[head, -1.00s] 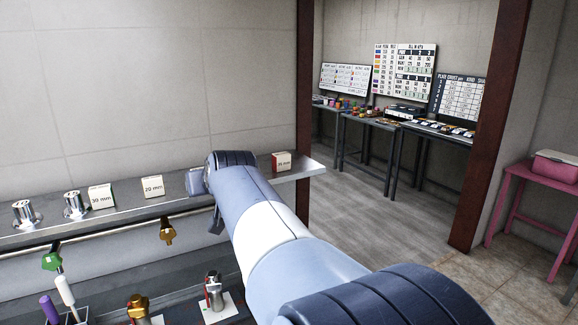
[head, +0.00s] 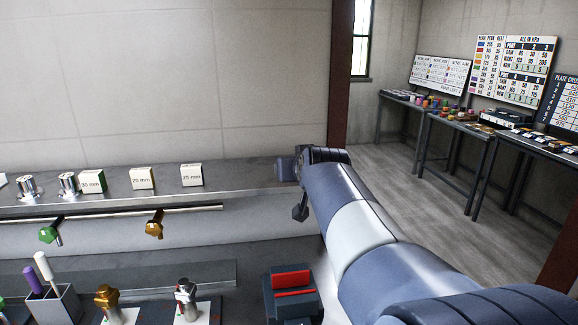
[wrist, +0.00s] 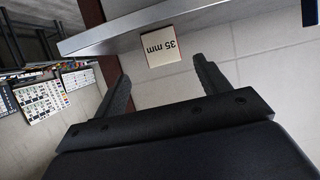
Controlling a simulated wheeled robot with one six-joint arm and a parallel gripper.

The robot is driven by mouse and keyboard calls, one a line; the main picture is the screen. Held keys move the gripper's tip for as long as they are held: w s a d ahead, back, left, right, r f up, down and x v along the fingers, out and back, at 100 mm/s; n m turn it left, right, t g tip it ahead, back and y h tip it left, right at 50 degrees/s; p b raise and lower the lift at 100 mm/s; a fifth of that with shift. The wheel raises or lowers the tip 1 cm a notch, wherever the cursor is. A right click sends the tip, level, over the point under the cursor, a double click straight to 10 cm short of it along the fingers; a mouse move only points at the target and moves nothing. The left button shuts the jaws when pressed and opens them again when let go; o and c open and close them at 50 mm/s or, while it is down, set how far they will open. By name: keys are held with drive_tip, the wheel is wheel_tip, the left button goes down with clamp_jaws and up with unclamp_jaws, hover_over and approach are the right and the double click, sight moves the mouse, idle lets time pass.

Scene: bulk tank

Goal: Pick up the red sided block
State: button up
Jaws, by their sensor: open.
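The red sided block (wrist: 161,45) shows in the wrist view, which is upside down. Its pale face reads "35 mm", with a thin reddish edge, and it sits at the edge of the grey shelf. My gripper (wrist: 161,67) is open, its two fingers spread to either side of the block in the picture. The block appears beyond the fingertips, and no contact shows. In the head view my gripper (head: 287,168) is at the right part of the shelf (head: 240,178), and my arm hides the red sided block there.
Three other pale blocks, a left one (head: 92,181), a middle one (head: 143,178) and a right one (head: 191,175), stand left of my gripper on the shelf. Metal fittings (head: 68,185) stand farther left. A rail (head: 105,214) with hanging valves runs below. A dark red-topped box (head: 291,295) is lower down.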

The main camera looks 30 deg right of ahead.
drive_tip(key=x, duration=0.5)
drive_tip(key=shift+a+p, duration=0.15)
drive_tip(key=shift+p, duration=0.15)
drive_tip(key=shift+w+p, duration=0.3)
drive_tip(key=shift+w, duration=0.2)
drive_tip(key=shift+p+x, duration=0.55)
drive_tip(key=shift+x, duration=1.65)
drive_tip(key=shift+r, duration=0.2)
drive_tip(key=shift+c, duration=0.3)
drive_tip(key=c, duration=1)
